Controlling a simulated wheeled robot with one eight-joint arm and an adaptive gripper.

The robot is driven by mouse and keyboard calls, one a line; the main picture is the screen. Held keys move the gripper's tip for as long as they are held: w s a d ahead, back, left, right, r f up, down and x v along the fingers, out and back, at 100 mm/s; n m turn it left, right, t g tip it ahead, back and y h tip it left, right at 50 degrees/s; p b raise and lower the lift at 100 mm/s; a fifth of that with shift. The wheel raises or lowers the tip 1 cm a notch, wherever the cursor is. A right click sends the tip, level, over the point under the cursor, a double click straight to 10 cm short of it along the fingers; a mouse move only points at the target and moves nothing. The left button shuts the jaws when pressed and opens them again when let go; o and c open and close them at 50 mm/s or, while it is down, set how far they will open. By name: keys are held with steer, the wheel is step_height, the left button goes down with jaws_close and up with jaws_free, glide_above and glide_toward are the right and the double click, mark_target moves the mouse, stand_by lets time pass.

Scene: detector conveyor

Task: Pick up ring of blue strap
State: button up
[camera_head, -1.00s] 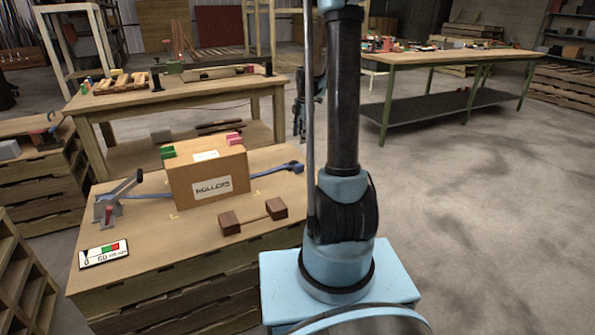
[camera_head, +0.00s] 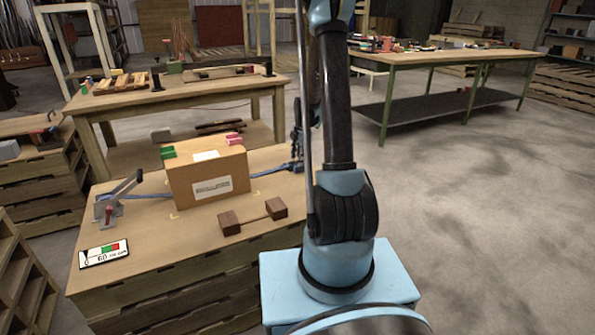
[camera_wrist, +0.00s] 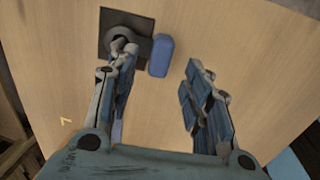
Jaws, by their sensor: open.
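The blue strap (camera_head: 272,171) shows on the bench to the right of the cardboard box (camera_head: 205,178), and again to the left of it. Its right end lies close to my gripper (camera_head: 297,150), which partly hides it. In the wrist view my gripper (camera_wrist: 163,62) is open, its fingers pointing at the bench top. A grey ring (camera_wrist: 117,43) on a dark square plate (camera_wrist: 142,47) lies by the left fingertip. A short blue piece (camera_wrist: 161,56) lies beside the plate, between the fingertip lines. I cannot tell whether the ring belongs to the strap. Nothing is held.
A lever clamp (camera_head: 115,203) stands at the bench's left. Two brown blocks joined by a bar (camera_head: 253,217) sit in front of the box, and a gauge card (camera_head: 104,254) lies at the front left. The bench top (camera_head: 165,245) is clear between them.

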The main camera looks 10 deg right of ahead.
steer(key=shift+w+f, duration=0.2)
steer(key=shift+f, duration=1.1)
steer(key=shift+w+f, duration=0.2)
steer(key=shift+f, duration=1.1)
jaws_close()
